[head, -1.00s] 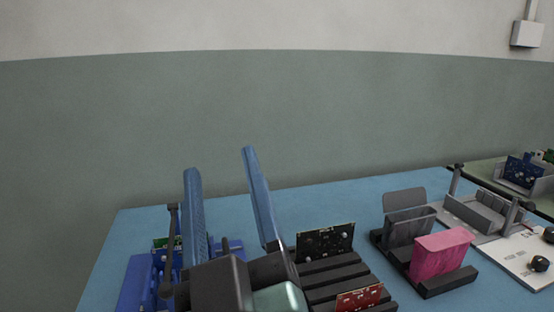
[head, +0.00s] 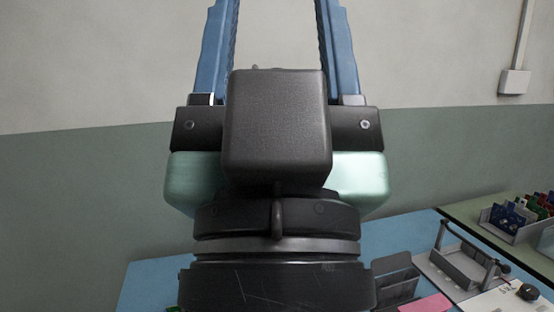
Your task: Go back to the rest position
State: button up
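My gripper (head: 279,20) is raised upright in the middle of the head view, close to the camera. Its two blue fingers point up and stand wide apart, with nothing between them in the part that shows. The fingertips run out of the top of the picture. The wall is behind it, and it is clear of the table. My gripper and wrist hide most of the blue table (head: 146,285).
At the right of the table are a dark grey holder (head: 395,277), a pink block (head: 427,304), a grey fixture (head: 460,268) and a white panel with black knobs (head: 505,298). A bin of coloured boards (head: 512,219) stands on a green table behind. A wall box (head: 514,82) hangs upper right.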

notch_tip(320, 180, up, 19)
jog(key=p, duration=1.6)
